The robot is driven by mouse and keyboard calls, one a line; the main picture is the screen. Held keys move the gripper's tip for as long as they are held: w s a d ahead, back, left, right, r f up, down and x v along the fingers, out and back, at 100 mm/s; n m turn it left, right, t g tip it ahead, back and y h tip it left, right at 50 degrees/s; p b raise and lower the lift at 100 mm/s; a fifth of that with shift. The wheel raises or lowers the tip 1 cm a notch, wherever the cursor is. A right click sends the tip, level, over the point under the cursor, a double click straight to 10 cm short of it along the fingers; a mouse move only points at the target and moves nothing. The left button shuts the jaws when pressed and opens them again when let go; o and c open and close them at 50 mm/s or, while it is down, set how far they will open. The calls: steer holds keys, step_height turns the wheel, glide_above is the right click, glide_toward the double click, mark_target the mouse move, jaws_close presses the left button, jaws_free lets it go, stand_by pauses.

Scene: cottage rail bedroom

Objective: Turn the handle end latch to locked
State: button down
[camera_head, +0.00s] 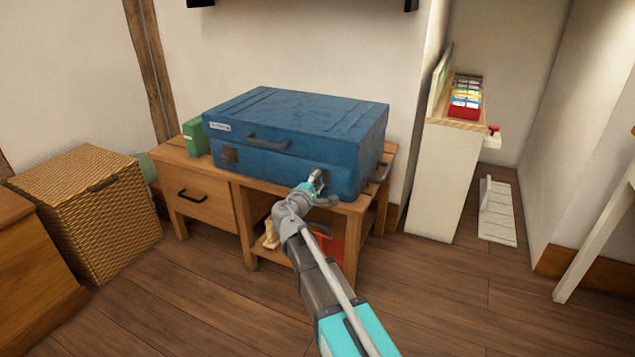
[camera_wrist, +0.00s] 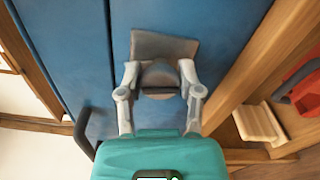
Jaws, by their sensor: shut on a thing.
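A blue case (camera_head: 295,125) lies flat on a wooden bench. The handle end latch is on its front face, near the end with a side handle (camera_head: 380,174). In the wrist view the latch (camera_wrist: 165,47) is a grey-brown plate with a rounded turning piece (camera_wrist: 160,75). My gripper (camera_head: 316,180) is at this latch, its fingers on both sides of the turning piece and shut on it; the gripper also shows in the wrist view (camera_wrist: 160,88). My gripper hides most of the latch in the head view. I cannot tell whether it is locked.
A second latch (camera_head: 229,155) and a front handle (camera_head: 268,143) are further left on the case. The wooden bench (camera_head: 205,207) has a drawer and an open shelf holding a red item (camera_head: 328,248). A wicker basket (camera_head: 90,215) stands left, a white shelf unit (camera_head: 440,180) right. The front floor is clear.

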steer(key=shift+m, duration=1.3)
steer(key=shift+c, duration=1.3)
jaws_free()
steer(key=shift+s, duration=0.1)
steer(key=v, duration=1.1)
steer(key=shift+s+a, duration=0.2)
steer(key=shift+s, duration=0.15)
